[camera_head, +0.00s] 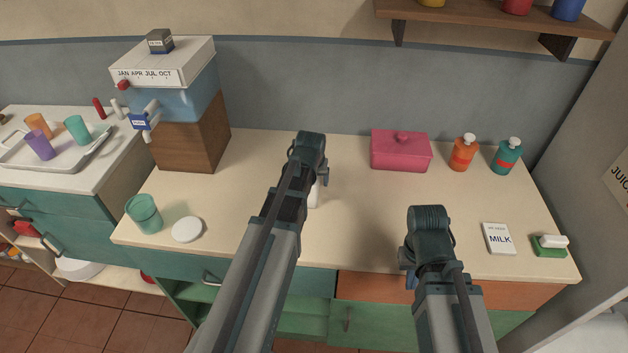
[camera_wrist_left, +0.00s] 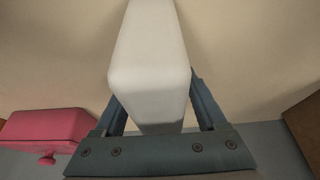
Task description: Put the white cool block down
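The white cool block (camera_wrist_left: 150,60) stands out large in the left wrist view, between the two fingers of my left gripper (camera_wrist_left: 156,100), which press against its sides. In the head view only a small part of the block (camera_head: 314,196) shows beside my left arm, over the middle of the counter. My left gripper (camera_head: 323,178) is mostly hidden there by its own wrist. I cannot tell whether the block touches the counter. My right gripper (camera_head: 409,280) points down at the counter's front edge, and its fingers are mostly hidden by the wrist.
A pink box (camera_head: 400,153), orange bottle (camera_head: 463,155) and teal bottle (camera_head: 506,158) stand at the back. A teal cup (camera_head: 143,215) and white disc (camera_head: 187,230) are at left. Mid-counter is clear.

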